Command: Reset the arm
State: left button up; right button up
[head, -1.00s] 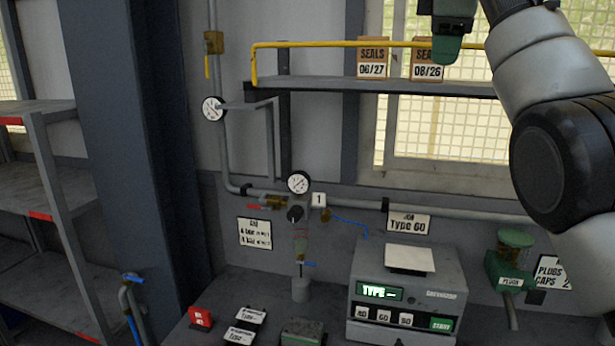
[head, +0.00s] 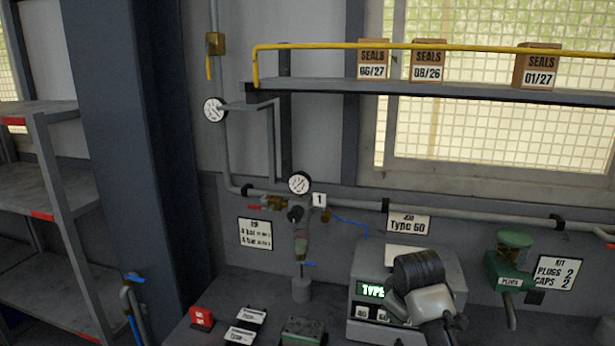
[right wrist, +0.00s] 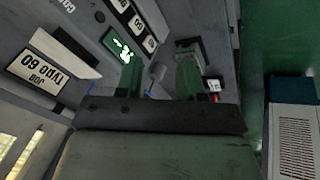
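My right gripper (right wrist: 158,68) shows in the right wrist view with its two green fingers apart and nothing held between them. Beyond its fingers is the grey machine with a lit green display (right wrist: 118,46), blurred and upside down. In the head view a grey and black part of my arm (head: 422,285) stands low in front of that machine (head: 455,268) and hides part of its display and buttons. The fingers of that arm do not show there. My left gripper is in neither view.
A grey shelf with a yellow rail (head: 300,46) carries seal boxes (head: 428,60). Pipes with gauges (head: 299,183) run along the wall. A green plug dispenser (head: 510,268) stands right of the machine. A red block (head: 201,317) and labelled trays (head: 245,336) lie on the bench.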

jog(key=s+f+m, duration=0.3)
jog(key=s+f, duration=0.9)
jog(key=s, duration=0.3)
jog(key=s+f+m+g, duration=0.1)
jog(key=s+f+m, duration=0.15)
jog(key=s, duration=2.05)
notch_tip(320, 180, down, 30)
jog(key=g+b, duration=0.1)
jog(key=b, duration=0.6)
jog(key=s+d+f+b, duration=0.1)
jog(key=s+f+b, duration=0.1)
jog(key=s+f, duration=0.3)
jog(key=s+d+f+g+b, duration=0.1)
jog(key=s+f+b, duration=0.2)
jog(key=f, duration=0.9)
jog(key=s+d+f+b, duration=0.1)
jog(key=s+f+b, duration=0.1)
jog(key=s+f, duration=0.6)
jog(key=shift+s+d+f+g+y+b, duration=0.2)
jog(key=shift+d+f+g+y+b, duration=0.1)
jog(key=shift+g, duration=0.1)
